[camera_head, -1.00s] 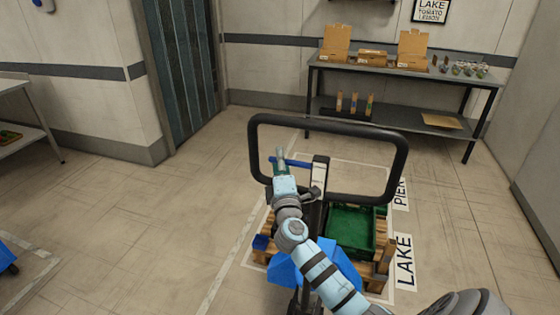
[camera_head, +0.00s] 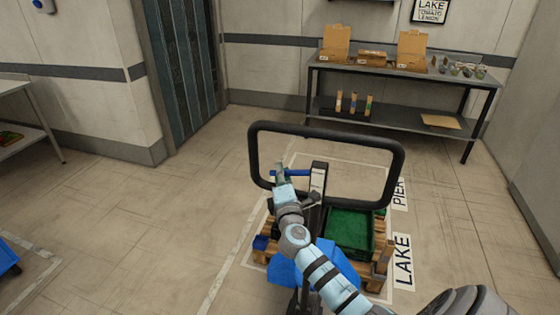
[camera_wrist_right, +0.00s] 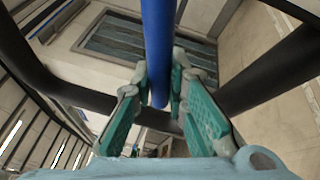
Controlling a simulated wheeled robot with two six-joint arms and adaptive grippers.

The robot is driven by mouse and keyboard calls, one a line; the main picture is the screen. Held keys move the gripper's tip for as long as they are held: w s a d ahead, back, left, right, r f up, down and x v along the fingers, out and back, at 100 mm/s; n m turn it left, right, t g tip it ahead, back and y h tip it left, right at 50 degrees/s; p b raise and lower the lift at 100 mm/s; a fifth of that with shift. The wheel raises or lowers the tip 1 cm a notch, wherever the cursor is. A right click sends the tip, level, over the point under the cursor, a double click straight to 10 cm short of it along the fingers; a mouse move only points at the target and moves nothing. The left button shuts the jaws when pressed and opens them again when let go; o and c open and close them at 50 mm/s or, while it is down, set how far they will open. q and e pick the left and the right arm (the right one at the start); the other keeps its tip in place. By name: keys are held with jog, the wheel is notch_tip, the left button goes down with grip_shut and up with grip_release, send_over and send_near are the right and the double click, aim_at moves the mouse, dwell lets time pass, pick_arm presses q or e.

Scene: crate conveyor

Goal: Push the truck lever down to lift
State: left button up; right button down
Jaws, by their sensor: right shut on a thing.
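The truck's lever (camera_head: 296,173) is a short blue bar that sticks out to the left from the top of the dark mast (camera_head: 317,180), inside the black loop handle (camera_head: 330,133). My right gripper (camera_head: 279,172) is shut on the lever near its free end. In the right wrist view the blue lever (camera_wrist_right: 158,45) runs between the two green finger pads of my right gripper (camera_wrist_right: 160,92). The truck's blue body (camera_head: 285,270) is partly hidden behind my right arm. My left gripper is not in view.
A green crate (camera_head: 351,210) sits on a wooden pallet (camera_head: 383,262) beyond the truck, inside white floor lines. A grey table (camera_head: 400,77) with cardboard boxes stands at the back wall. The floor (camera_head: 130,220) to the left is largely clear.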

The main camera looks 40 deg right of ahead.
jog(key=shift+s+n+y+p, duration=0.1)
jog(key=shift+n+y+p, duration=0.2)
jog(key=shift+n+p, duration=0.25)
jog(key=shift+d+f+n, duration=0.1)
jog(key=shift+f+n, duration=0.15)
jog(key=shift+f, duration=0.4)
jog(key=c, duration=1.6)
grip_release()
jog(key=shift+s, duration=0.1)
jog(key=shift+o, duration=0.2)
jog(key=shift+s, duration=0.1)
jog(key=v, duration=0.8)
jog(key=shift+r, duration=0.2)
